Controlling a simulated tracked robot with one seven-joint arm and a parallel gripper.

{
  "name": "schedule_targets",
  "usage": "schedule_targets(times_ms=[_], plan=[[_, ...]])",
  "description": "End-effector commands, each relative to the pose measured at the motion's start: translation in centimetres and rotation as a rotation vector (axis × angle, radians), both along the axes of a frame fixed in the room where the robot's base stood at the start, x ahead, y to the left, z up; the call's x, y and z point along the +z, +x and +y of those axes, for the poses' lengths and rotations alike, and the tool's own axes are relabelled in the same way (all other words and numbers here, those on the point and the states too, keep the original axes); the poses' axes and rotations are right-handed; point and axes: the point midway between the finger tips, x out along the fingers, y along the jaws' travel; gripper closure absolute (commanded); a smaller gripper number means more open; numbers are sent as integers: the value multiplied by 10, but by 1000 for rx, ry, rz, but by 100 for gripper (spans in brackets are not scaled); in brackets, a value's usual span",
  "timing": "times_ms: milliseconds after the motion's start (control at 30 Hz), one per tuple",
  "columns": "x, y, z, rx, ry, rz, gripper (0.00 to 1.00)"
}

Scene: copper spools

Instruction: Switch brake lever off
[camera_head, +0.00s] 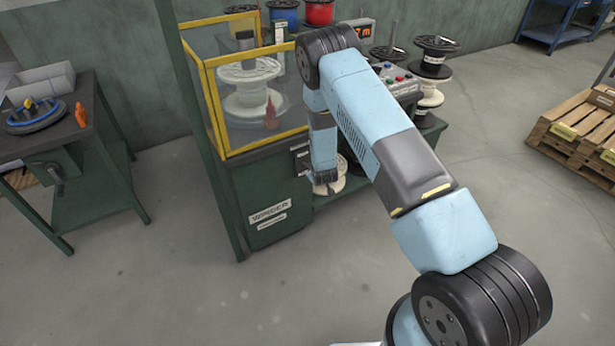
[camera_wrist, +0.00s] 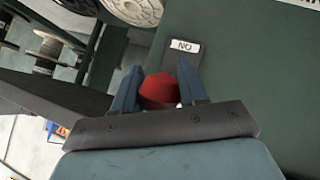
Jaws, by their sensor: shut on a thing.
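The red knob of the brake lever (camera_wrist: 159,90) shows in the wrist view between the two blue fingers of my gripper (camera_wrist: 160,66). My gripper is shut on this knob. A small white label (camera_wrist: 186,46) on a dark plate lies just past the fingertips; its letters look like "ON" turned upside down. The lever's shaft is hidden behind the knob and fingers. In the head view my gripper (camera_head: 326,186) is low at the front of the green winder cabinet (camera_head: 262,190), and the lever is hidden there.
A yellow-framed guard (camera_head: 205,75) with a white spool (camera_head: 248,75) tops the cabinet. A control box with buttons (camera_head: 398,80) and stacked spools (camera_head: 434,62) stand to its right. A green workbench (camera_head: 75,160) is at left, wooden pallets (camera_head: 570,125) at right. The floor in front is clear.

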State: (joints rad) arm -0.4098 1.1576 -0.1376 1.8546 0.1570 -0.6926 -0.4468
Motion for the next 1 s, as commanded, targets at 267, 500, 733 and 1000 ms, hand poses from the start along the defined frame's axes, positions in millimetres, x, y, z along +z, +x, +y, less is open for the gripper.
schedule_targets(times_ms=[267,500,733,1000], plan=[[10,8,-2,-7,6,-11,100],[10,9,-2,-8,8,-13,100],[11,9,-2,-7,8,-16,57],[9,8,-7,-13,5,-10,36]])
